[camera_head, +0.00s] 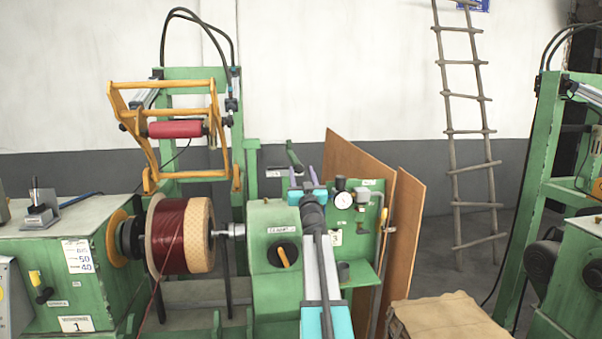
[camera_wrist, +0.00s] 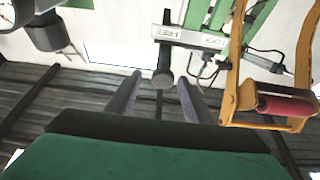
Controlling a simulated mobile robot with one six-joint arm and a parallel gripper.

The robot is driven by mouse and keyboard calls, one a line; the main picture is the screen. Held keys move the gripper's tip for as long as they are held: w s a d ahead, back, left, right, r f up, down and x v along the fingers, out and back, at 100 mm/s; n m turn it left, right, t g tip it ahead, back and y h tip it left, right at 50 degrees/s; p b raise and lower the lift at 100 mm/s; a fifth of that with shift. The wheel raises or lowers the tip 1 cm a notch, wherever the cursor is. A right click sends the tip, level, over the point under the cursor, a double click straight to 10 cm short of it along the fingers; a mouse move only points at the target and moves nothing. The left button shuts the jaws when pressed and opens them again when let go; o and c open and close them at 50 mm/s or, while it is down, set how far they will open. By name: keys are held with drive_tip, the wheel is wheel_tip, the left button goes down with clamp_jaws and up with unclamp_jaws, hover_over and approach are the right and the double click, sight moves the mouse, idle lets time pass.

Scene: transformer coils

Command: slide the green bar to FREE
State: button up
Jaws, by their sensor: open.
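The green bar (camera_head: 294,158) stands up from the top of the green tailstock (camera_head: 262,220), leaning to the left at its upper end. My gripper (camera_head: 302,171) is open just in front of it, its two purple fingers pointing up and away. In the wrist view the dark rounded end of the bar (camera_wrist: 163,79) shows between the fingertips of my gripper (camera_wrist: 158,78), with a gap on both sides. A white label plate with upside-down FREE (camera_wrist: 166,33) and LOCK (camera_wrist: 212,42) lies beyond it. I cannot tell whether the fingers touch the bar.
A yellow frame (camera_head: 160,87) with a red roller (camera_head: 175,129) stands left of the tailstock. A wound copper coil (camera_head: 180,236) sits below it. A pressure gauge (camera_head: 342,200) and brown boards (camera_head: 360,175) are close on the right.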

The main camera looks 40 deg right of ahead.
drive_tip(key=b+v, duration=0.1)
drive_tip(key=v, duration=0.6)
drive_tip(key=shift+b, duration=0.35)
drive_tip(key=shift+s, duration=0.15)
idle(0.4)
